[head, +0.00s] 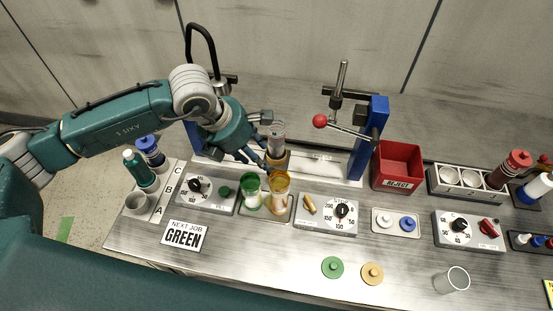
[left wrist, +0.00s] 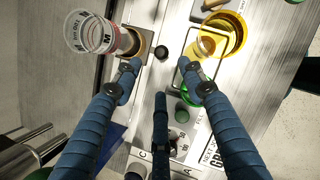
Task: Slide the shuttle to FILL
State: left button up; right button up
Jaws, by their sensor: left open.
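The shuttle appears to be the brown holder (head: 284,160) on the pale rail (head: 325,167) between two blue posts. A clear printed cup (head: 277,132) stands in it. In the left wrist view the cup (left wrist: 88,33) and brown holder (left wrist: 130,42) are at the upper left. My left gripper (head: 264,142) is open beside the holder, its fingers spread. My right gripper is not in view.
Green (head: 251,190) and amber (head: 279,191) cups stand on a tray in front of the rail. A dial box (head: 206,194) is left of them, another (head: 327,214) right. A red-knobbed lever (head: 321,121) and red reject bin (head: 397,165) are farther right.

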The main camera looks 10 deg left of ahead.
aim_at(270, 171)
pick_arm(q)
jog(key=p+x, duration=0.3)
jog(key=x, duration=0.6)
jog(key=shift+d+f, duration=0.1)
jog(key=shift+f, duration=0.25)
jog(key=shift+d+f+p, duration=0.1)
jog(key=shift+f+p, duration=0.2)
jog(key=shift+f, duration=0.1)
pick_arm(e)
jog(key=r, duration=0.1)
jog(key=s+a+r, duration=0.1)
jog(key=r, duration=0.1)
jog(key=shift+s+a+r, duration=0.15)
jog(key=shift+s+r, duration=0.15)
pick_arm(q)
jog(key=shift+c, duration=0.5)
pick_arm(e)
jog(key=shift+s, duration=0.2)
pick_arm(q)
grip_shut()
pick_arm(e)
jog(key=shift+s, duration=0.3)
